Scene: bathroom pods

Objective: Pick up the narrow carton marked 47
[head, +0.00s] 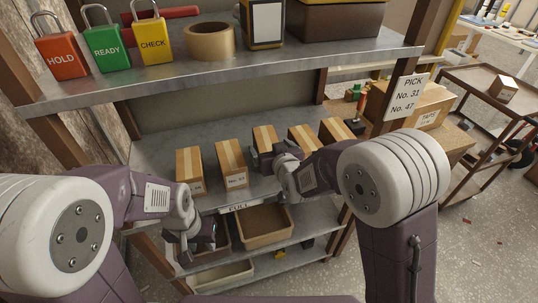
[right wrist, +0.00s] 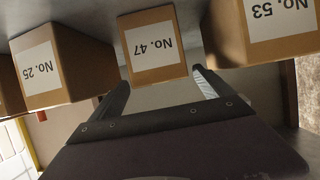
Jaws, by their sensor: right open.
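The narrow carton marked No. 47 (right wrist: 150,58) faces me in the right wrist view, its label upside down there. In the head view it appears to be the middle carton (head: 264,133) of the row on the middle shelf, its front hidden by my right gripper. My right gripper (head: 268,160) is open and empty. In the right wrist view its fingers (right wrist: 161,80) point at the carton, one near each side edge; whether they touch it I cannot tell. My left gripper (head: 198,238) hangs lower left, before the lower bins; its jaw state is unclear.
Carton No. 53 (right wrist: 275,30) and carton No. 25 (right wrist: 60,65) stand close on either side. The shelf above (head: 225,72) holds padlocks, tape and boxes. Below are open bins (head: 268,241). A sign (head: 404,97) reads PICK No. 31, No. 47.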

